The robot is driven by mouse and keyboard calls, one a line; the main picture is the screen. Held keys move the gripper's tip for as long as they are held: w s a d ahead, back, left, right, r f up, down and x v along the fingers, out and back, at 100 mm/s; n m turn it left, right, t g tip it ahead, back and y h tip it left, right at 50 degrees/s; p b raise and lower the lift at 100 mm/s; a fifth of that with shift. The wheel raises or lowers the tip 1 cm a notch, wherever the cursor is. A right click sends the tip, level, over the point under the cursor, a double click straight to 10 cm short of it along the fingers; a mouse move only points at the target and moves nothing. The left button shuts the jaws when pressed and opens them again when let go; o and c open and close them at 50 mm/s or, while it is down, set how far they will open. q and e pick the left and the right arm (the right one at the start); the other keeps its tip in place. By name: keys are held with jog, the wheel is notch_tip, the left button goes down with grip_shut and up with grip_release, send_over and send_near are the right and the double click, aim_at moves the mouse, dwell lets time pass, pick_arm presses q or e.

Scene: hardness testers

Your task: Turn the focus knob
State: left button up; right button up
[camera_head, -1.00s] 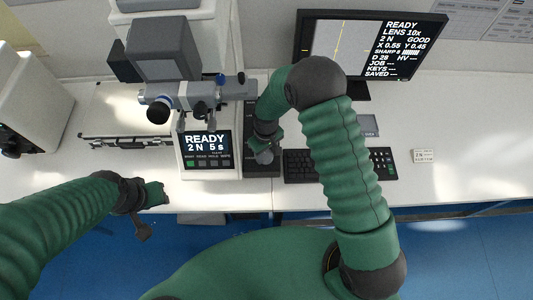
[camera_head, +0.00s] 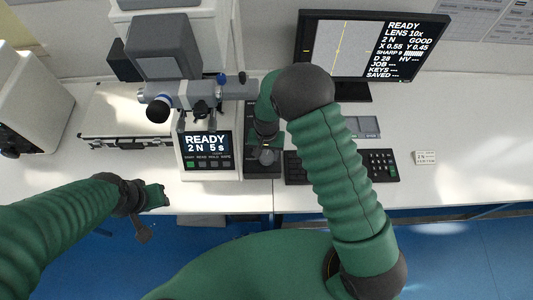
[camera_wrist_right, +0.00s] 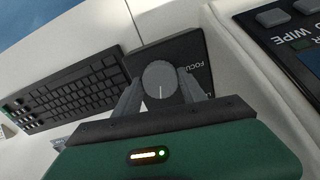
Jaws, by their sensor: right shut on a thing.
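The focus knob (camera_wrist_right: 160,78) is a round grey dial with a pale pointer line, on a dark box (camera_wrist_right: 198,65) marked FOCUS. It also shows in the head view (camera_head: 267,156), right of the tester's READY panel. My right gripper (camera_wrist_right: 160,92) is shut on the knob, one finger on each side of it. In the head view, my right gripper (camera_head: 265,144) comes down over the box from behind. My left gripper (camera_head: 156,197) hangs at the bench's front edge, away from the knob; its jaw opening is unclear.
The hardness tester (camera_head: 165,50) stands left of the box, with its READY panel (camera_head: 207,145) facing front. A keyboard (camera_head: 383,165) lies close on the right, partly behind my arm. A monitor (camera_head: 370,45) stands behind it.

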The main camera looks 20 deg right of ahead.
aim_at(266, 155)
jog(key=shift+w+r+m, duration=0.2)
jog(key=shift+w+m, duration=0.1)
jog(key=shift+w, duration=0.05)
jog(key=o, duration=1.1)
jog(key=shift+c, duration=0.2)
jog(key=o, duration=0.3)
jog(key=shift+s+f, duration=0.15)
notch_tip(266, 155, up, 17)
jog(key=b, duration=0.2)
jog(key=shift+f, duration=0.15)
